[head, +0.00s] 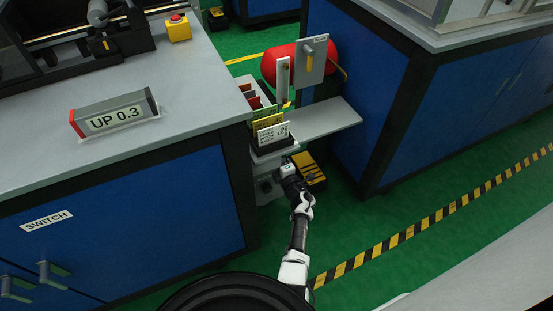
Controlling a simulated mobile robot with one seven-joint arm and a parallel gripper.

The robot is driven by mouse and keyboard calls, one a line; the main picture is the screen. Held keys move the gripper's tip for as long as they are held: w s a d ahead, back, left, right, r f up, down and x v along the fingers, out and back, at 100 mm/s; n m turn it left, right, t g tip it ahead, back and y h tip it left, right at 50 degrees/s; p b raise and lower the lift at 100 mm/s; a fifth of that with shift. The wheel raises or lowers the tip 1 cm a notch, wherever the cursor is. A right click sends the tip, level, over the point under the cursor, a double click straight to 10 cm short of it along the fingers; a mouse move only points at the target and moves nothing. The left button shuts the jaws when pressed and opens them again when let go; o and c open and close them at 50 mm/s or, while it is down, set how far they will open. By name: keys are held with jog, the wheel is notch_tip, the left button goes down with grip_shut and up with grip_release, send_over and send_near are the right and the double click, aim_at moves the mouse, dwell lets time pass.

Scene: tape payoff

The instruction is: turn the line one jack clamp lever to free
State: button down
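A grey upright plate (313,54) with a yellow lever (309,64) stands above the small shelf between the benches. The lever hangs roughly straight down. The label on the plate is too small to read, so I cannot tell whether this is the line one jack clamp lever. My gripper (277,183) is low in front of the gap, below the shelf and the card rack, well below the yellow lever. It is dark and small here, and my own wrist partly hides it. I cannot tell whether its fingers touch anything.
A yellow-and-black box (312,171) is low beside my wrist. A grey shelf (325,118) and a card rack (271,131) are above it. A red cylinder (284,64) lies behind. Blue benches flank the gap. Green floor is clear at right.

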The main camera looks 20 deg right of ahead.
dwell(0.3)
jog(key=c, duration=1.4)
grip_release()
jog(key=shift+s, duration=0.1)
